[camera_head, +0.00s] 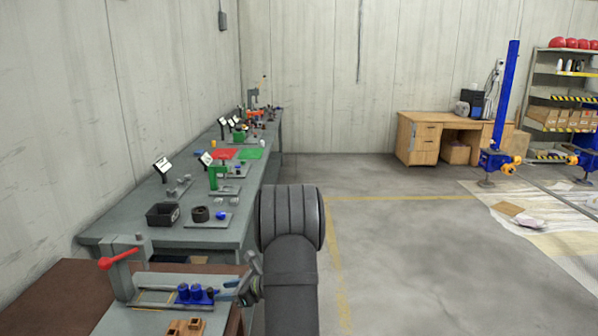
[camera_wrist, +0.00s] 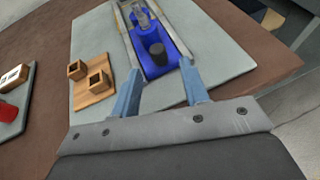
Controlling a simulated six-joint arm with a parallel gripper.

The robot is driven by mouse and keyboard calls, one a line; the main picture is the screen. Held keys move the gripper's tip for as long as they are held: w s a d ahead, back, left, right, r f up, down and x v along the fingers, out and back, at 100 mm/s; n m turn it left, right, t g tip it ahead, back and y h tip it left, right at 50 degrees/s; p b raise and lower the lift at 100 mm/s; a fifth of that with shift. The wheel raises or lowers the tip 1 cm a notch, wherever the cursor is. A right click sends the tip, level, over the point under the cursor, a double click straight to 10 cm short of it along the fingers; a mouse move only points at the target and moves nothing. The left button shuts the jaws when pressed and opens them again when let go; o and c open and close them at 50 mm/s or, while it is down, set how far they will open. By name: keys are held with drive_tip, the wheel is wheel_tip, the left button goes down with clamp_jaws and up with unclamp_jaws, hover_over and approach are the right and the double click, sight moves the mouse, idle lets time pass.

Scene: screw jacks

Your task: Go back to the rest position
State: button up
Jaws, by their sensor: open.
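My gripper (camera_wrist: 160,85) is open, its two light-blue fingers apart with nothing seen between their tips. In the head view my gripper (camera_head: 238,288) is at the right end of the brown table, partly hidden by my dark arm. Whether a finger touches the holder I cannot tell. In the head view the blue holder (camera_head: 198,297) carries blue round parts and sits on a grey plate left of the gripper.
A wooden block with square sockets (camera_wrist: 92,88) lies beside the rails. A fixture with a red handle (camera_head: 120,258) stands at the left. A long grey bench (camera_head: 135,222) with trays and small parts runs along the wall. Open floor (camera_head: 400,260) lies to the right.

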sight(215, 292)
drive_tip(key=shift+x, duration=2.3)
drive_tip(key=shift+r, duration=0.1)
